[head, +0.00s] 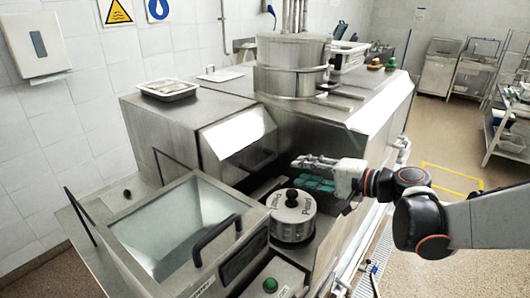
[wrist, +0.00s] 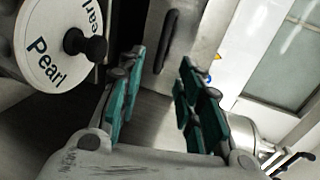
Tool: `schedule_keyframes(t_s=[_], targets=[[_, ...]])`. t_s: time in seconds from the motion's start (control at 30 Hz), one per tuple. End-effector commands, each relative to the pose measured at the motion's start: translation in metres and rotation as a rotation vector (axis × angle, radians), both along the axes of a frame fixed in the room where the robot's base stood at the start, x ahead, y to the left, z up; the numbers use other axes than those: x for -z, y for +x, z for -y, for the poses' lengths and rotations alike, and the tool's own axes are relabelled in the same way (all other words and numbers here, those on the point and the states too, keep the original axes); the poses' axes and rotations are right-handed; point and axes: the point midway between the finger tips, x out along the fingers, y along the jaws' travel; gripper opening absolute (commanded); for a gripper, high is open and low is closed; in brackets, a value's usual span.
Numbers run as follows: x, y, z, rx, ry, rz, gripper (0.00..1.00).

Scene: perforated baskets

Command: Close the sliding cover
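In the head view, a glass-topped metal cover (head: 175,225) with a black bar handle (head: 217,240) sits at the front left; it is the likeliest sliding cover, though I cannot be sure. My gripper (head: 316,172) reaches in from the right, above and behind the pot, apart from that handle. In the wrist view its teal-padded fingers (wrist: 160,95) are spread with nothing between them. A black handle (wrist: 166,42) on a metal panel shows beyond the fingers, untouched. I cannot tell whether it is the same handle. Glass in a pale frame (wrist: 284,65) shows at right.
A round pot with a "Pearl" lid (head: 292,206) stands between the cover and my gripper; the lid also shows in the wrist view (wrist: 58,45). A steel hood (head: 160,115) stands behind. A green button (head: 270,285) is at the front.

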Motion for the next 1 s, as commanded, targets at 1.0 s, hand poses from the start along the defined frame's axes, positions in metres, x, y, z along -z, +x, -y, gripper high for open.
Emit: schedule_keyframes(t_s=[1.0], targets=[[0.028,0.085,-0.100,0.002,0.030,0.007,0.33]])
